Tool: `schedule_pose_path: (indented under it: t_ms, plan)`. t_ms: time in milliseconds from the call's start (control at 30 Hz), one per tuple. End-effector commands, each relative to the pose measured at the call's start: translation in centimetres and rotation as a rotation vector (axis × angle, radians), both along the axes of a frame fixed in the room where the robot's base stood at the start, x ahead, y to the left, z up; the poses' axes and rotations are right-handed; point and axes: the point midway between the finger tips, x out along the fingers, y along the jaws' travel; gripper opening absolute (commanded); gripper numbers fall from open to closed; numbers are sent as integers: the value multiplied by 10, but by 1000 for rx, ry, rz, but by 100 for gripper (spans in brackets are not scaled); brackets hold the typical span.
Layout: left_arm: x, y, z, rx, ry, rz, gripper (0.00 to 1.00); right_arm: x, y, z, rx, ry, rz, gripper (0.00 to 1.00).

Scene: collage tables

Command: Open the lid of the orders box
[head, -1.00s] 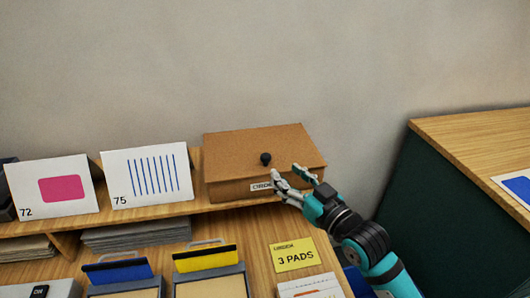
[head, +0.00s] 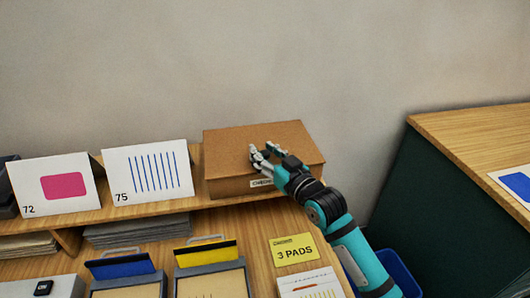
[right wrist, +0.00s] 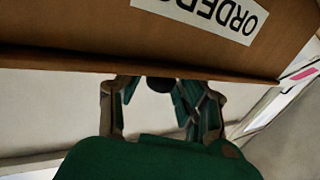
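The orders box (head: 230,187) is a brown box with a closed lid (head: 228,142), standing on the wooden shelf against the wall. A white label (head: 262,183) is on its front. In the right wrist view its upside-down label (right wrist: 200,14) reads "ORDERS". My right gripper (head: 266,150) is at the front middle of the lid and hides the knob in the head view. In the right wrist view the dark knob (right wrist: 160,84) shows between the spread fingers (right wrist: 155,84). The fingers look open, and I cannot tell whether they touch it. My left gripper is not in view.
Cards numbered 72 (head: 22,197) and 75 (head: 118,186) stand left of the box. A yellow "3 PADS" note (head: 293,249) lies on the desk below. A second table (head: 470,140) is at right.

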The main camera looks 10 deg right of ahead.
Motion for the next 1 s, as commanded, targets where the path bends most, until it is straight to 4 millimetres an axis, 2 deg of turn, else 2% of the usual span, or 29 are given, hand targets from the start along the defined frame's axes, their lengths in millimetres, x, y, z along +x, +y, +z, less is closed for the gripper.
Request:
schedule_pose_path:
  t_ms: [33,233,267,833,1000]
  plan:
    - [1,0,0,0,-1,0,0,0,0,0,0,0,0,27]
    - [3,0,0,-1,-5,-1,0,0,0,0,0,0,0,1]
    - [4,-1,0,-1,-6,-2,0,0,0,0,0,0,0,0]
    - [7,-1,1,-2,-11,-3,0,-1,0,-2,-1,5,0,0]
    - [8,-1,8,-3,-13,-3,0,4,0,3,-2,21,1,0]
